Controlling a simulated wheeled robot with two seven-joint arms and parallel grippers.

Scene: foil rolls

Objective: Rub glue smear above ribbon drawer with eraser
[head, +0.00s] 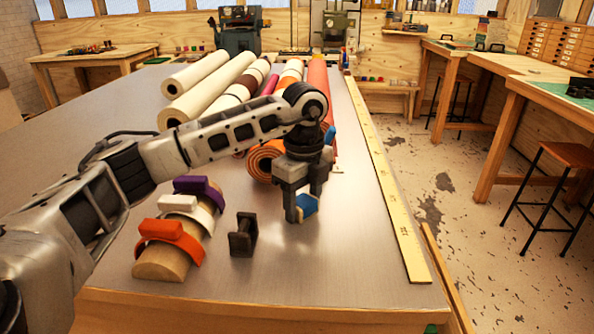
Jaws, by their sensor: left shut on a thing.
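My left gripper (303,213) points down over the metal-topped table, near its front right part. It is shut on a small blue and tan block (308,204), which looks like the eraser; the fingers hide part of it. The block is at or just above the tabletop; I cannot tell if it touches. My right gripper is out of view. I cannot make out a glue smear or a ribbon drawer. A bank of small wooden drawers (556,45) stands at the far right, without a readable label.
Several foil and material rolls (200,98) lie behind my left arm. A wooden holder with orange, white and purple clips (164,262) and a dark spool-like block (242,236) stand left of the gripper. A yellow ruler (385,185) runs along the table's right edge.

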